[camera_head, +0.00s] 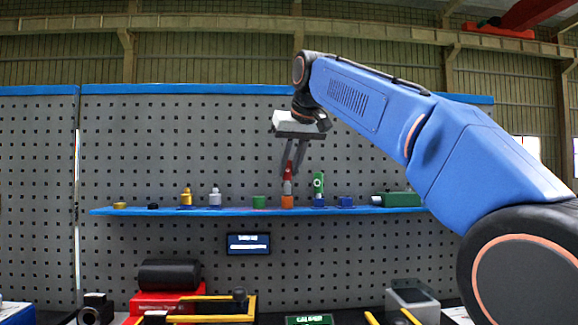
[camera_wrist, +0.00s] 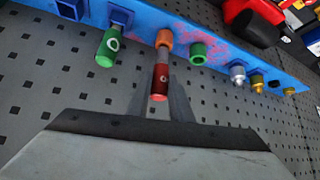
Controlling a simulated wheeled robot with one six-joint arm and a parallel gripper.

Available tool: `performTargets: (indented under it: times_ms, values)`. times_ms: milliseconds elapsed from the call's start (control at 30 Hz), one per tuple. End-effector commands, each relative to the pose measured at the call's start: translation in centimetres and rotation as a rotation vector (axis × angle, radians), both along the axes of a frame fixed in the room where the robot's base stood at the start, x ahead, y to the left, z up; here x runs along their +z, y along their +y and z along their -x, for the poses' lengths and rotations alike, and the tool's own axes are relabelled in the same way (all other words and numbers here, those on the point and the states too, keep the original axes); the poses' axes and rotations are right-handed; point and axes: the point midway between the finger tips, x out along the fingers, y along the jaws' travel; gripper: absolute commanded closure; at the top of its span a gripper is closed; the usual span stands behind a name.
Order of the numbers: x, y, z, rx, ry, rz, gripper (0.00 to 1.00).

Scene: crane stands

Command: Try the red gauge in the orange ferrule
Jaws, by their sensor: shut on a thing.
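The red gauge (camera_head: 288,172) has a red handle and a grey shank, and it stands upright above the blue shelf. My gripper (camera_head: 291,167) is shut on its red handle from above. The orange ferrule (camera_head: 287,202) sits on the shelf directly under the gauge. In the wrist view the red handle (camera_wrist: 160,84) is between my fingers (camera_wrist: 160,98), and the grey shank runs to the orange ferrule (camera_wrist: 164,38). The shank's tip meets the ferrule's mouth; I cannot tell how far it is inside.
A green ferrule (camera_head: 259,202) stands close on the left, and a green gauge (camera_head: 319,184) stands upright close on the right. Blue (camera_head: 345,201), silver (camera_head: 215,197) and yellow (camera_head: 186,197) pieces stand further along the shelf (camera_head: 145,211). A grey pegboard (camera_head: 350,130) rises behind.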

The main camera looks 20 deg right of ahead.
Motion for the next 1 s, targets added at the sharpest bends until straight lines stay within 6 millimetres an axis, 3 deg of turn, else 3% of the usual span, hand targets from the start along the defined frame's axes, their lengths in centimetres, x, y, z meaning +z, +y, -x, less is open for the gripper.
performTargets:
  times_ms: [1000]
  values:
    - [-0.74, 0.0, -0.02, 0.0, 0.0, 0.0, 1.0]
